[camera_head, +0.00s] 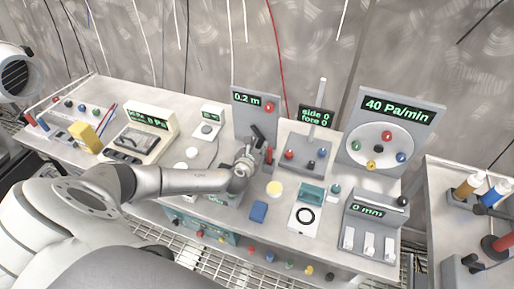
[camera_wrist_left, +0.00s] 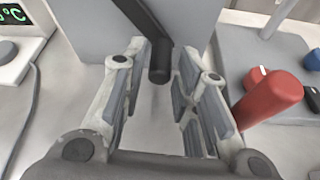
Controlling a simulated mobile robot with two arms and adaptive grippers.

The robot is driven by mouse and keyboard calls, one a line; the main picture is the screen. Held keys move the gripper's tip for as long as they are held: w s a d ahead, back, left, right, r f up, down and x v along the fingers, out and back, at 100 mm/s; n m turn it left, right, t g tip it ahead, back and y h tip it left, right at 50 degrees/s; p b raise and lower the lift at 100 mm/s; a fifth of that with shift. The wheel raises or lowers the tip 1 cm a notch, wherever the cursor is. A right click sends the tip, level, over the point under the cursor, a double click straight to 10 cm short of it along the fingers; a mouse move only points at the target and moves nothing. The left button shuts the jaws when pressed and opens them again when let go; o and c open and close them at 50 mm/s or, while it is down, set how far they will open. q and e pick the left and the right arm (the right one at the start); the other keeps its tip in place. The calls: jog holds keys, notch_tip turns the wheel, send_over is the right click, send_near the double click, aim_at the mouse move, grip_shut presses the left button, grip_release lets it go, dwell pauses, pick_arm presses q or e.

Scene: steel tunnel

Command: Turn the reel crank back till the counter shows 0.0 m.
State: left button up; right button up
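The reel counter (camera_head: 247,99) on an upright grey panel reads 0.2 m in green. The black reel crank (camera_head: 259,134) sticks out from the lower part of that panel. My left gripper (camera_head: 250,152) is at the crank. In the left wrist view the gripper (camera_wrist_left: 158,95) is open, with one finger on each side of the end of the black crank handle (camera_wrist_left: 159,68). Gaps show between the handle and both fingers. My right gripper is not in view.
A red handle (camera_wrist_left: 268,97) stands close to the right finger in the wrist view. Right of the reel panel are a box with coloured knobs (camera_head: 306,152) and a 40 Pa/min dial panel (camera_head: 391,117). A blue block (camera_head: 258,211) lies in front on the bench.

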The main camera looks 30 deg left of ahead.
pick_arm(q)
jog(key=shift+c, duration=0.4)
grip_shut()
jog(key=shift+d+r+n+h+b, duration=0.2)
jog(key=shift+r+n+h+b, duration=0.15)
jog(key=shift+n, duration=0.2)
jog(key=shift+d+r+n+h+b, duration=0.1)
jog(key=shift+d+n+h+b, duration=0.1)
jog(key=shift+n+h, duration=0.3)
jog(key=shift+w+d+r+n+t+h+b, duration=0.1)
jog(key=shift+r+n+t+h+b, duration=0.2)
jog(key=shift+n+b, duration=0.2)
jog(key=shift+d+r+n+t+h+b, duration=0.1)
jog(key=shift+r+n+h+b, duration=0.05)
jog(key=shift+n+h+b, duration=0.25)
jog(key=a+r+n+t+h+b, duration=0.3)
jog(key=r+n+t+b, duration=0.2)
jog(key=n+b, duration=0.8)
jog(key=shift+s+a+r+n+t, duration=0.2)
jog(key=shift+s+r+n+t, duration=0.15)
jog(key=shift+r+n, duration=0.45)
